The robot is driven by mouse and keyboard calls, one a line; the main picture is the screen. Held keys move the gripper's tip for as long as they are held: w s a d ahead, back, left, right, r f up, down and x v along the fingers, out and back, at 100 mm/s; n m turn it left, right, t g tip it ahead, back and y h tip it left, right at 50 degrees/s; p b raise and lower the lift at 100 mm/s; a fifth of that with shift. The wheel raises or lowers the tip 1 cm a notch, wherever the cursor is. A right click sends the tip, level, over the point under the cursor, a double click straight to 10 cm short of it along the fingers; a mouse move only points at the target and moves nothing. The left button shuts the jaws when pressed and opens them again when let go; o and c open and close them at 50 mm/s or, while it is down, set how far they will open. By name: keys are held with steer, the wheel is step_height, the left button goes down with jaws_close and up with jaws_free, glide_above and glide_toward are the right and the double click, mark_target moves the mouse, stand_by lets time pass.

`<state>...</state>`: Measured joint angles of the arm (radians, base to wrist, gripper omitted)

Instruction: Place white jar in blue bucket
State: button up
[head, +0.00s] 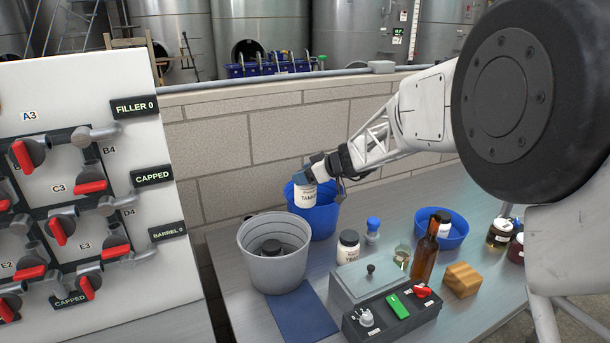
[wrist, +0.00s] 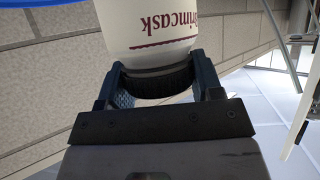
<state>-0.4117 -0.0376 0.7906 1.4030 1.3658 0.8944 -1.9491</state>
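The white jar (head: 306,197), with dark lettering on its label, is in my gripper (head: 304,177). In the wrist view both fingers (wrist: 160,82) are closed on the sides of its black lid, and the white jar body (wrist: 155,25) extends away from them. The blue bucket (head: 321,222) stands on the table behind the grey bucket. The jar hangs lid-up at the bucket's left part, overlapping its rim; I cannot tell how far its base is inside. A blue edge (wrist: 35,3) shows at the wrist view's top left.
A grey bucket (head: 272,270) with a dark-lidded item inside stands in front. Another white jar (head: 348,248), a brown bottle (head: 425,258), a blue basin (head: 456,233), a wooden block (head: 462,280) and a switch box (head: 392,316) stand to the right. A valve panel (head: 115,190) is left.

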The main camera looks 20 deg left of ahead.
steer(key=o, duration=0.5)
steer(key=shift+c, duration=0.2)
steer(key=v, duration=1.2)
stand_by(0.5)
steer(key=shift+s, duration=0.1)
